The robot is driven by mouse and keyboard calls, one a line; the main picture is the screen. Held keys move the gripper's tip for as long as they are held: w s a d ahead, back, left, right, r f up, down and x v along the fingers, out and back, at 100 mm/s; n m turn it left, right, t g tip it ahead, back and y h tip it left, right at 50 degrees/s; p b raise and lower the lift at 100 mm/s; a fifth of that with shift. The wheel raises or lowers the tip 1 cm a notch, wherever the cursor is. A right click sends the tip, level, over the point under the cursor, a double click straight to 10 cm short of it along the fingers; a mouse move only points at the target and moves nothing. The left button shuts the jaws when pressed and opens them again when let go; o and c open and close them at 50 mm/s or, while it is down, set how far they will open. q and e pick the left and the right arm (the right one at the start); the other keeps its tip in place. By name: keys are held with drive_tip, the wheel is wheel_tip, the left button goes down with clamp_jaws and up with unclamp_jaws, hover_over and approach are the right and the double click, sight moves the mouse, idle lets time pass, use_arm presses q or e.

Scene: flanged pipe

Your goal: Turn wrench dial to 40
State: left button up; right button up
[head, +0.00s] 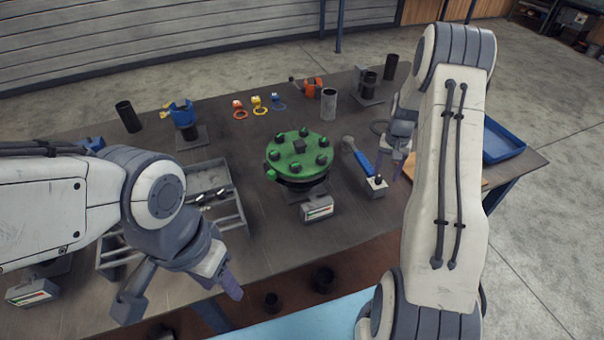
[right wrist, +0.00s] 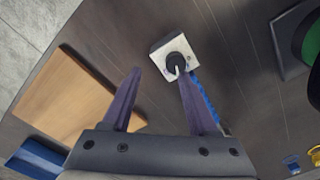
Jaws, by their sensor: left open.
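The wrench (head: 358,158) has a blue handle and lies on the table right of the green flange. At its near end is a pale dial box (head: 376,187) with a black knob. In the right wrist view the dial box (right wrist: 158,47) shows its round black knob (right wrist: 175,63) with a white pointer; any numbers are too small to read. My right gripper (head: 395,168) is open and empty beside the dial box; in the right wrist view its fingertips (right wrist: 158,74) are apart near the knob. My left gripper (head: 225,285) is open near the table's front edge.
The green flange (head: 297,150) with several dark bolts stands mid-table, a small display box (head: 317,208) before it. A grey rack (head: 213,178) stands at left. A wooden board (right wrist: 70,100) and blue tray (head: 505,146) lie at right. Coloured rings and dark cylinders stand further back.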

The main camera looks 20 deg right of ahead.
drive_tip(key=n, duration=0.4)
drive_tip(key=shift+s+a+f, duration=0.1)
drive_tip(key=shift+s, duration=0.05)
wheel_tip(320, 180, up, 11)
drive_tip(key=b, duration=0.2)
drive_tip(key=s+a+r+n, duration=0.1)
drive_tip(key=s+a+n, duration=0.1)
drive_tip(key=a, duration=0.7)
drive_tip(key=s+a+r+n+b, duration=0.1)
drive_tip(key=s+a+n, duration=0.1)
drive_tip(key=a, duration=0.8)
drive_tip(key=s+a+r+n+b, duration=0.1)
drive_tip(key=s+a+r, duration=0.1)
drive_tip(key=a, duration=0.7)
drive_tip(key=shift+s+a+n+y, duration=0.15)
drive_tip(key=shift+s+n+y, duration=0.2)
drive_tip(key=shift+s, duration=0.2)
